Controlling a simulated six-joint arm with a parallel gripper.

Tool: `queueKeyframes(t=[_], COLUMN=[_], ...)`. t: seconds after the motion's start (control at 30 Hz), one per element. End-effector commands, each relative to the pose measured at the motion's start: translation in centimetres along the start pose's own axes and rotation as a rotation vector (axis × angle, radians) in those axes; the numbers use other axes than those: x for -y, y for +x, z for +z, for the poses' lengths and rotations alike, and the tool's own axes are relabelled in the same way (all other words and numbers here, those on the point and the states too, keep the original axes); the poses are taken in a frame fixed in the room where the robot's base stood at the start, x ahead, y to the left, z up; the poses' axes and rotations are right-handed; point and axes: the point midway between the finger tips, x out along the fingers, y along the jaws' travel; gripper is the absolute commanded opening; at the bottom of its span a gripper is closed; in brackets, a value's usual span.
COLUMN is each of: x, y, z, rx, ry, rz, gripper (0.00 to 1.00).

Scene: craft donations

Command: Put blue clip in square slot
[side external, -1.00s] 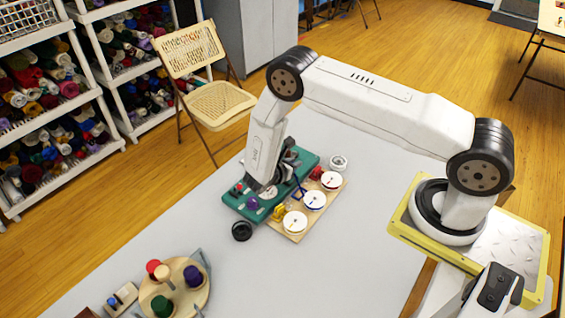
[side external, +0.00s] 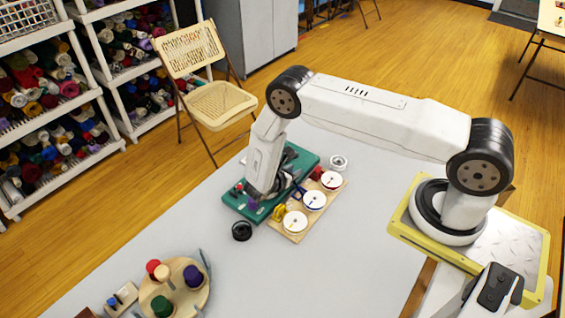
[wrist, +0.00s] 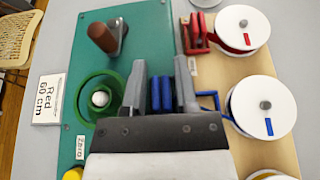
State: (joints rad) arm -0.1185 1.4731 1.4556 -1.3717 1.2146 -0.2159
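The blue clip (wrist: 155,95) shows as two upright blue bars between the fingers of my gripper (wrist: 160,80) in the wrist view. The fingers press close on both sides of it, over the edge of the teal board (wrist: 150,35). Blue cord runs right from the clip area to a white spool with a blue mark (wrist: 262,108). In the side view my gripper is low over the teal board (side external: 296,158), and its fingertips are mostly hidden. I cannot make out the square slot; the gripper may cover it.
A green ring with a white knob (wrist: 100,98) and a brown handle (wrist: 103,38) stand left of my gripper. A red clip (wrist: 195,35) and red-marked spool (wrist: 242,28) are up right. A black spool (side external: 242,231) and a round wooden tray (side external: 203,300) are nearby on the table.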

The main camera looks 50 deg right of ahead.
Motion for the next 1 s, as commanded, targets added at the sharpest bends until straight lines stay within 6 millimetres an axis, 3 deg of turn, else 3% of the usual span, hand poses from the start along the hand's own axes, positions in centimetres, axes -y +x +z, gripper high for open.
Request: queueKeyframes(t=[0.47,0.67,1.0], x=[0.0,-0.1,0.0], y=[-0.3,-2.3,-7.8], z=[0.3,0.3,0.3], rx=[0.000,0.000,0.000], ry=[0.000,-0.001,0.000], rz=[0.001,0.003,0.004], gripper=[0.37,0.37,0.37])
